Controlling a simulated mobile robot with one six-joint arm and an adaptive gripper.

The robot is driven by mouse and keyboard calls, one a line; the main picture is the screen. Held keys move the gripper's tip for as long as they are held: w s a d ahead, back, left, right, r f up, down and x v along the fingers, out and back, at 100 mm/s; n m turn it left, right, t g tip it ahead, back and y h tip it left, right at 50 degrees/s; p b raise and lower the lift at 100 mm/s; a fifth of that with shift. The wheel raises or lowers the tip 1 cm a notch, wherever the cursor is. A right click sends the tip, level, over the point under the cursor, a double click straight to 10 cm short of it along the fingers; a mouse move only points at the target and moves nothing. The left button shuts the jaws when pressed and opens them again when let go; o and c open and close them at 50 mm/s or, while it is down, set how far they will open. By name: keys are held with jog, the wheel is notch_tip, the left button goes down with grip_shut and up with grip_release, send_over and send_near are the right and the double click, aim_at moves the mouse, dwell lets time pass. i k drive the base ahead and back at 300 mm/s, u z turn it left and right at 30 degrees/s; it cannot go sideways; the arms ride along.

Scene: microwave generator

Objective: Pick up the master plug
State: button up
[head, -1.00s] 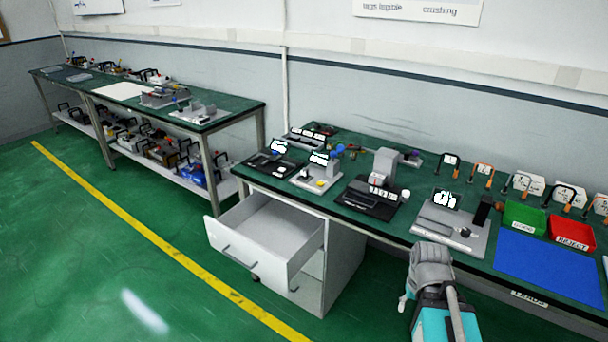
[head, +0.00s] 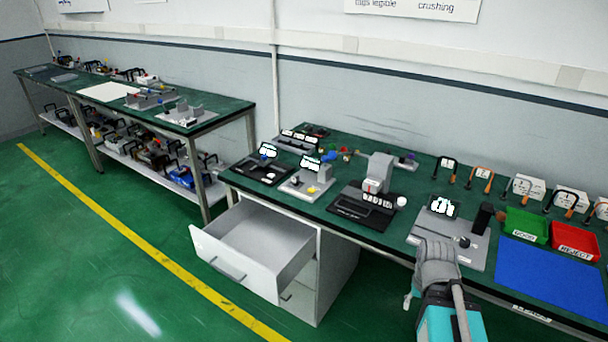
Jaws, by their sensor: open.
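I cannot tell for sure which small part is the master plug. A small round white part (head: 401,202) stands at the right end of a black fixture (head: 350,211) on the near bench. A small dark knob-like part (head: 464,241) sits on a grey fixture plate (head: 420,232) with a small display (head: 443,206), further right. A black block (head: 483,218) stands at that plate's right edge. My grey and teal arm shows at the bench's front edge, before the grey plate. I cannot make out its fingers.
An open drawer (head: 240,268) juts out below the near bench's left end. A green bin (head: 524,226), a red bin (head: 575,241) and a blue mat (head: 553,280) are at the right. A second bench (head: 232,112) stands left. The green floor (head: 80,270) is clear.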

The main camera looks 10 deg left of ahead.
aim_at(295, 177)
jog(key=i, duration=1.25)
jog(key=u, duration=0.05)
